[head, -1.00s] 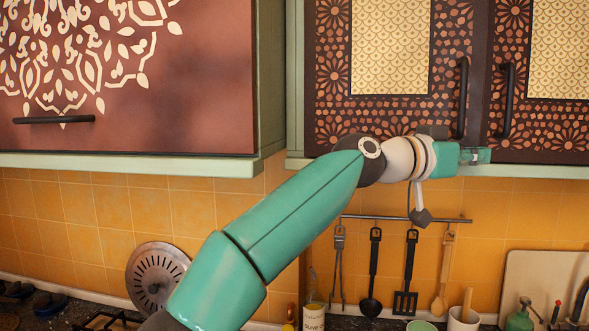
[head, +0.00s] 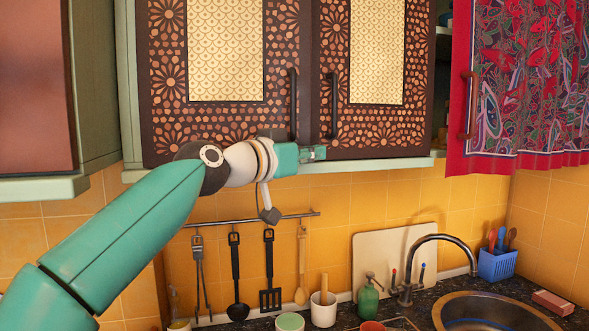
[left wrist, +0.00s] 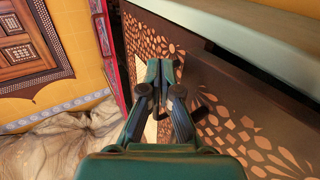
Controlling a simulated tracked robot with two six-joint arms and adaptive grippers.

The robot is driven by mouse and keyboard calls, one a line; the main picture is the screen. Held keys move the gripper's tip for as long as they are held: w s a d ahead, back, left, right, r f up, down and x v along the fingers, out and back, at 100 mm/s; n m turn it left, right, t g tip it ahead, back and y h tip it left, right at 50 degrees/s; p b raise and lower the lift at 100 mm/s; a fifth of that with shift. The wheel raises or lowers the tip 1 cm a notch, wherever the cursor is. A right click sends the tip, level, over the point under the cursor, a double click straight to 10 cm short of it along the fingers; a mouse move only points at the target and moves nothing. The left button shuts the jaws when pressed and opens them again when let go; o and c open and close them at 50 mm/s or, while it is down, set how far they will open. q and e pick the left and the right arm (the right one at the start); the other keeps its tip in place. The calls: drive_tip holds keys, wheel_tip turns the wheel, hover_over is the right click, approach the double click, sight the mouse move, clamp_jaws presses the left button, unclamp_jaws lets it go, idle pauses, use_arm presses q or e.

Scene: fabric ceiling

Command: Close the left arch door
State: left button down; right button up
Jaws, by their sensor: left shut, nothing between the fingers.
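A wall cabinet has two dark brown doors with orange patterns and gold panels. My left gripper (head: 318,153) is shut and empty, in front of the doors' lower edge, below and between the two handles. I cannot tell whether it touches a door. In the left wrist view the shut fingers (left wrist: 161,70) point along a patterned door surface (left wrist: 235,125). My right gripper is out of view.
A green cabinet side (head: 97,90) stands at the left. A red patterned curtain (head: 530,85) hangs at the right. Below are a utensil rail (head: 290,217), a cutting board (head: 385,250), a faucet (head: 445,238) and a sink (head: 490,310).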

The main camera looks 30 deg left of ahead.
use_arm(q)
drive_tip(key=s+d+m+b, duration=0.3)
drive_tip(key=s+d+m, duration=0.65)
drive_tip(key=s, duration=0.25)
drive_tip(key=s+a+m+y, duration=0.1)
drive_tip(key=s+a+m, duration=0.2)
drive_tip(key=a, duration=0.4)
drive_tip(key=s+a+m+y, duration=0.1)
drive_tip(key=s+a+m, duration=0.25)
drive_tip(key=a, duration=0.45)
drive_tip(key=w+p, duration=0.5)
drive_tip(key=w, duration=0.9)
drive_tip(key=shift+w+a+r, duration=0.15)
drive_tip(key=shift+a+r, duration=0.2)
drive_tip(key=shift+r, duration=0.05)
